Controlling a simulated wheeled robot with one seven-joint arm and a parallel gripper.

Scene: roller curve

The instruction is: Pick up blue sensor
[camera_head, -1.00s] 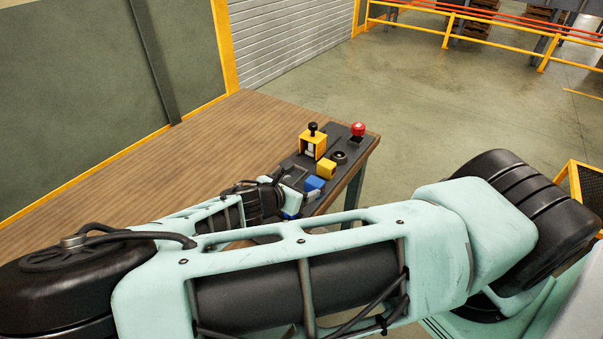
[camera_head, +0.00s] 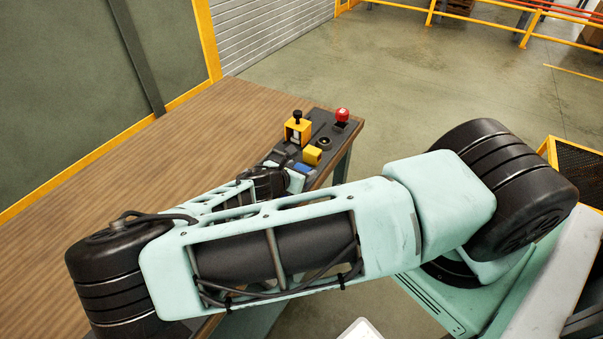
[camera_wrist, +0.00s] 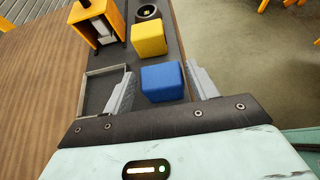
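The blue sensor, a blue block (camera_wrist: 163,82), sits on the dark panel (camera_wrist: 172,37) on the table. In the head view only a small part of the blue sensor (camera_head: 302,169) shows beside my arm. My gripper (camera_wrist: 160,85) is open, with one finger to the left of the blue block and one to its right. Gaps show between the block and the fingers, more clearly on the left. In the head view my arm reaches over the table to the panel, and the fingertips are hard to make out.
A yellow block (camera_wrist: 149,39) sits just beyond the blue one. A shallow grey tray (camera_wrist: 84,92) lies to the left. A yellow box with a black knob (camera_wrist: 98,25) and a black ring (camera_wrist: 148,12) stand farther off. A red button (camera_head: 342,115) is at the panel's far end.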

